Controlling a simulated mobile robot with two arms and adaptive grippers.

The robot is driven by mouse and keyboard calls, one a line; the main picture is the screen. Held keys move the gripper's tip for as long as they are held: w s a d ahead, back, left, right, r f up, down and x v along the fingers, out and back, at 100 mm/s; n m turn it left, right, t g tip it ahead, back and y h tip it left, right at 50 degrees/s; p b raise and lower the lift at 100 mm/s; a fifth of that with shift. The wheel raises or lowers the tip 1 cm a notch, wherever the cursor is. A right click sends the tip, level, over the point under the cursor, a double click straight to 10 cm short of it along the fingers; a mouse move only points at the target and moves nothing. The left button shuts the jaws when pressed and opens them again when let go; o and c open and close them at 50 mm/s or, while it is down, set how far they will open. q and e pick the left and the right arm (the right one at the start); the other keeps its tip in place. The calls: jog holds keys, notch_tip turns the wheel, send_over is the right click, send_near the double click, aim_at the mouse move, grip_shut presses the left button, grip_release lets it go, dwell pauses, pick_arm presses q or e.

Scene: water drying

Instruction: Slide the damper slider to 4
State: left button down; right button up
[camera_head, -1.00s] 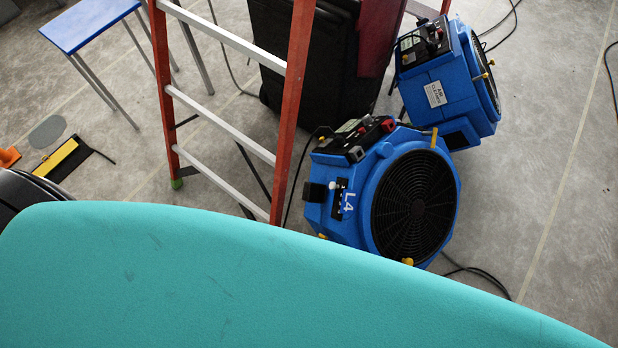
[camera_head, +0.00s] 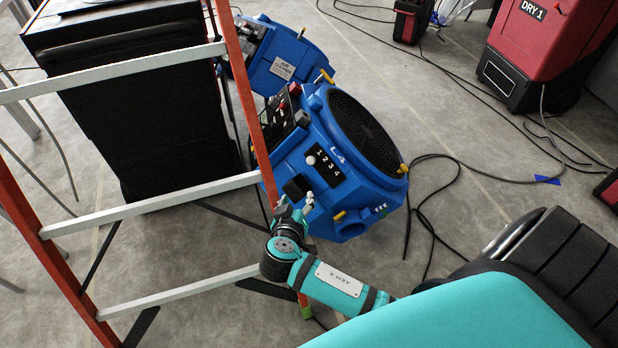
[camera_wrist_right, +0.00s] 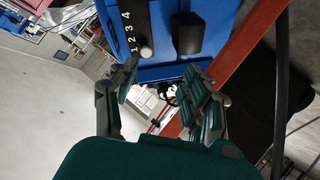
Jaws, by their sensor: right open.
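The damper slider is a pale round knob (camera_head: 310,160) on a black strip (camera_head: 328,166) marked 1 to 4, on the blue air mover labelled L4 (camera_head: 350,195). The knob sits at the 1 end. It also shows in the right wrist view as a grey-white knob (camera_wrist_right: 146,52) beside the 1. My right gripper (camera_head: 296,203) is in front of the blue housing, below the strip. In the wrist view its open, empty fingers (camera_wrist_right: 161,68) are spread short of the knob, apart from it. My left gripper is out of view.
An orange ladder with pale rungs (camera_head: 150,210) stands left of the air mover, close to my right arm. A black box (camera_head: 150,110) is behind the ladder. A second blue unit (camera_head: 290,60) stands behind. Cables (camera_head: 440,210) lie on the floor to the right.

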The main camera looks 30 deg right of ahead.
notch_tip(320, 180, up, 2)
jog(key=m, duration=0.1)
jog(key=b, duration=0.2)
send_near(311, 162)
jog(key=shift+h, duration=0.4)
jog(key=b+x, duration=0.1)
jog(key=x, duration=0.3)
jog(key=b+x, duration=0.1)
jog(key=x, duration=0.2)
jog(key=shift+w+f, duration=0.3)
jog(key=shift+f, duration=0.1)
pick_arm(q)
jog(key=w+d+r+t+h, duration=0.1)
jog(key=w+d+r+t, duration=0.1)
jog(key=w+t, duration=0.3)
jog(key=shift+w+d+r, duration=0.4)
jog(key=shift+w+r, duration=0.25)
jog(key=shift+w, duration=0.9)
pick_arm(e)
jog(key=shift+w+d+f, duration=0.1)
jog(key=shift+w+d, duration=0.15)
jog(key=shift+w, duration=0.05)
grip_shut()
